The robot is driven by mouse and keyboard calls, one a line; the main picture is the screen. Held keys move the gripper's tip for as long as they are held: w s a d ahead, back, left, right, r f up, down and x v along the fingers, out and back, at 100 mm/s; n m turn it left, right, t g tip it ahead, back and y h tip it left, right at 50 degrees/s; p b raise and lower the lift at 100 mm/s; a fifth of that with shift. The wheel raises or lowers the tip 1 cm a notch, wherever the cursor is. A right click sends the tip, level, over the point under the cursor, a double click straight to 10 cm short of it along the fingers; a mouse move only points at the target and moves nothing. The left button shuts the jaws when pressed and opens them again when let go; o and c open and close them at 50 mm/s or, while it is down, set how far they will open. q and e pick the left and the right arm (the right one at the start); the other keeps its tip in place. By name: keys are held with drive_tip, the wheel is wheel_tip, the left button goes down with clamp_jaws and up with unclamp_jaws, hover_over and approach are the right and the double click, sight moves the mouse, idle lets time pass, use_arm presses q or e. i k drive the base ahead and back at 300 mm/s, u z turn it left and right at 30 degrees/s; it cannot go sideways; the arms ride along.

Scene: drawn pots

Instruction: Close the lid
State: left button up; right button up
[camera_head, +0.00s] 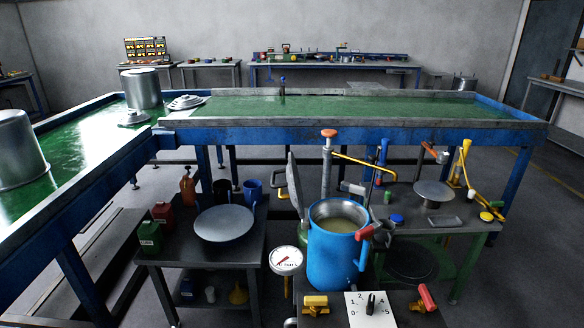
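A blue pot (335,255) stands upright in the lower middle of the head view. Its top is open, and a pale greenish content shows inside below the metal rim. A grey lid (294,187) stands nearly upright at the pot's left rear, seen almost edge-on and swung clear of the opening. How the lid joins the pot is hard to make out. A red-handled clamp or lever (366,233) sits at the pot's right rim. Neither of my grippers shows in this view.
A pressure gauge (286,261) stands left of the pot. A panel with a dial (371,304), a yellow valve (316,305) and a red valve (427,297) is in front. A post (328,170) rises behind. Side tables hold a round plate (224,223) and tools.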

sight(293, 184)
drive_tip(key=i, duration=0.75)
drive_tip(key=k, duration=0.45)
drive_tip(key=u, duration=0.5)
drive_tip(key=i, duration=0.7)
drive_tip(key=z, duration=1.05)
